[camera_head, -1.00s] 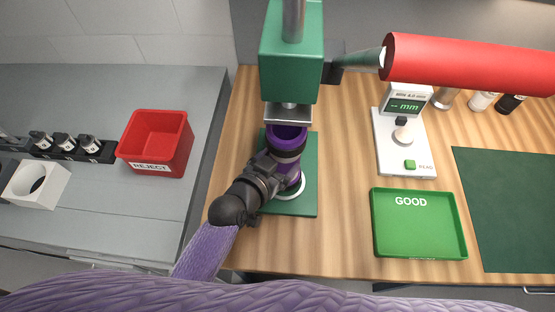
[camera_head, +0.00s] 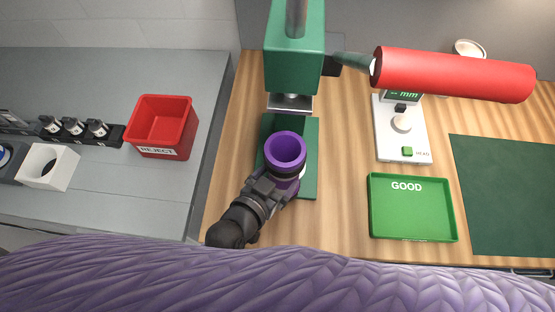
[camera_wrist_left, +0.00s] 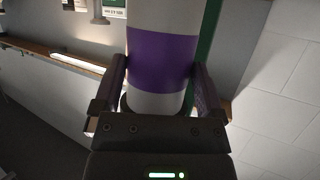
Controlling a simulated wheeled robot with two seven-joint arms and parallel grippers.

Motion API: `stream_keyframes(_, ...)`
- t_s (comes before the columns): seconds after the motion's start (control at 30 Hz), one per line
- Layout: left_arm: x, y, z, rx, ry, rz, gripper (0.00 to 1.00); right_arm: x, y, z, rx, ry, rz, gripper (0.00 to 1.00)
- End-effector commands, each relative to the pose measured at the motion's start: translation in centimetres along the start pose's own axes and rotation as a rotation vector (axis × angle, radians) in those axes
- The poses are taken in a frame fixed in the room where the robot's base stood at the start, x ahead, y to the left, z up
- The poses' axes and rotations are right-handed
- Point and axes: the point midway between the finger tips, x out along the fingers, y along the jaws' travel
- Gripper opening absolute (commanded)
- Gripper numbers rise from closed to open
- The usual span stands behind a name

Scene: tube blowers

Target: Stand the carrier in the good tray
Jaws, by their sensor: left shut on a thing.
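In the left wrist view the carrier (camera_wrist_left: 162,62) shows white and purple bands between the two fingers (camera_wrist_left: 162,88). Its lower end is mostly hidden. The good tray (camera_head: 413,216) is green, shallow and empty, lying to the right on the wooden bench. My right gripper is out of view.
The green press (camera_head: 295,62) stands behind the carrier. A red cylinder (camera_head: 455,75) juts out above the bench. A white gauge (camera_head: 403,140) stands behind the good tray, a dark green mat (camera_head: 505,195) to its right. A red reject bin (camera_head: 160,125) is at the left.

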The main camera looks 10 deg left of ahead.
Motion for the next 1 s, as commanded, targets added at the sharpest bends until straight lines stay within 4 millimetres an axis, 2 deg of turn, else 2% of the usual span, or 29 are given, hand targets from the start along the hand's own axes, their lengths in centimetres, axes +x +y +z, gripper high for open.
stream_keyframes(0.6, -5.7, 3.1, 2.2, 0.000, 0.000, 0.000, 0.19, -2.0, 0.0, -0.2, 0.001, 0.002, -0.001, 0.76)
stream_keyframes(1.0, -6.2, 3.4, 2.5, -0.001, 0.002, 0.000, 0.19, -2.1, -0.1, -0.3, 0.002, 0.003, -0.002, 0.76)
